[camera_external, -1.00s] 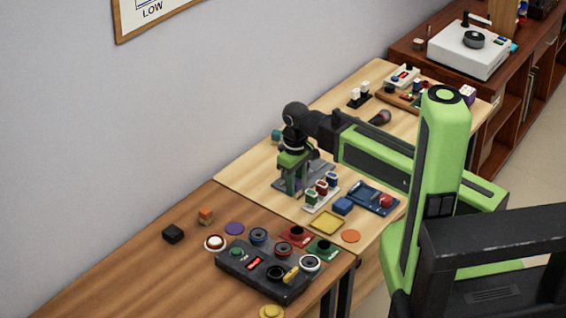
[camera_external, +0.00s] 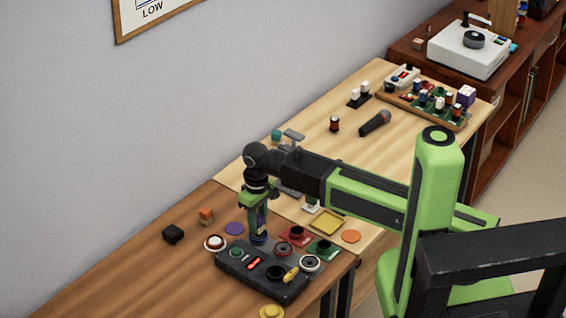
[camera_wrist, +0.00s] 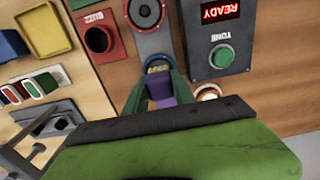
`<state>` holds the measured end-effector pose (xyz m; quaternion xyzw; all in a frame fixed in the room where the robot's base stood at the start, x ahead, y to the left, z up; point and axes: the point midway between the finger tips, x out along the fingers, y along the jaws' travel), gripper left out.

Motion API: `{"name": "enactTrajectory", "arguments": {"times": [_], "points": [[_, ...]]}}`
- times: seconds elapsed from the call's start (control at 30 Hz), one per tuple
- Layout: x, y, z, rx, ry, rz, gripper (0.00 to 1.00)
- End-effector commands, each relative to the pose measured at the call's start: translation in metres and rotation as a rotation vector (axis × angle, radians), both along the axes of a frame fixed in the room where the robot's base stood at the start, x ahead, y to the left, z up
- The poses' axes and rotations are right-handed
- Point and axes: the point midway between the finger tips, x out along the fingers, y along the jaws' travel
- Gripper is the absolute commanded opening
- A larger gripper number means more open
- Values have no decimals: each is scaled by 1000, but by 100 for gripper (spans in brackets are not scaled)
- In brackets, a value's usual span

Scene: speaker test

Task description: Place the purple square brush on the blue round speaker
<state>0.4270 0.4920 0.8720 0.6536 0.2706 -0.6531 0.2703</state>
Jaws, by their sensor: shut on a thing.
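The blue round speaker (camera_external: 258,240) is directly under the brush. In the wrist view its blue rim (camera_wrist: 158,58) shows just beyond the bristles; the rest is hidden by the brush and my fingers. I cannot tell whether the bristles touch the speaker.
A red-ringed speaker (camera_external: 283,249) and a white-ringed one (camera_external: 310,263) sit close to the right. A green button (camera_wrist: 222,56) and lit READY display (camera_wrist: 220,10) are nearby. A purple disc (camera_external: 235,229) lies left, a yellow tray (camera_external: 327,222) right.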

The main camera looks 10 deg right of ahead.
Motion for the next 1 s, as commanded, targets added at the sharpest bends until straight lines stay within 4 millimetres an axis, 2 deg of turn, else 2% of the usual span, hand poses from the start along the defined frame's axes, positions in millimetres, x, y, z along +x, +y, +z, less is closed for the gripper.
{"name": "enactTrajectory", "arguments": {"times": [0.03, 0.07, 0.3, 0.43, 0.47, 0.6, 1.0], "points": [[0, 0, -18, 0, 0, 0, 0], [0, 0, -19, 0, 0, 0, 0], [0, 0, -15, 0, 0, 0, 0], [0, 0, -20, 0, 0, 0, 0], [0, 0, -19, 0, 0, 0, 32], [0, 0, -18, 0, 0, 0, 50], [0, 0, -14, 0, 0, 0, 52]]}}
